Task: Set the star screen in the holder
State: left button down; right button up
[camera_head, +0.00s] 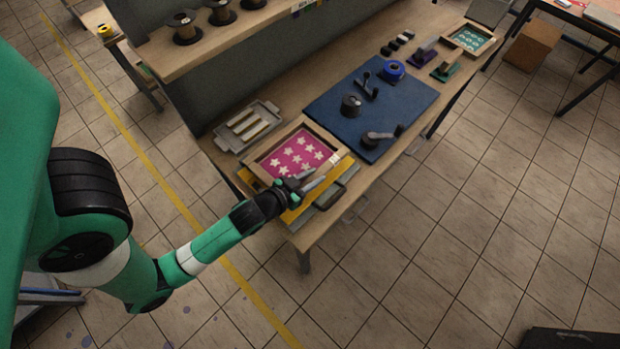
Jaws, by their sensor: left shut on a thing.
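The star screen (287,155) is a wooden frame around a pink mesh with white stars. It lies near the left end of the workbench, over a yellow base (338,172) that looks like the holder. The frame looks slightly turned against the base, and I cannot tell whether it rests fully in it. My left gripper (303,181) is at the screen's near edge, shut on the frame. The gripper hides part of that edge and of the base. My right gripper is not in view.
A grey metal tray (228,138) with bars stands left of the screen. A second framed screen (467,40), teal, is at the bench's far end.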

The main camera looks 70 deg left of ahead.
pick_arm(q)
jog(key=shift+f+b, duration=0.7)
jog(key=shift+f, duration=1.15)
jog(key=shift+f+b, duration=0.4)
jog(key=shift+f, duration=0.15)
jog(key=c, duration=0.6)
grip_release()
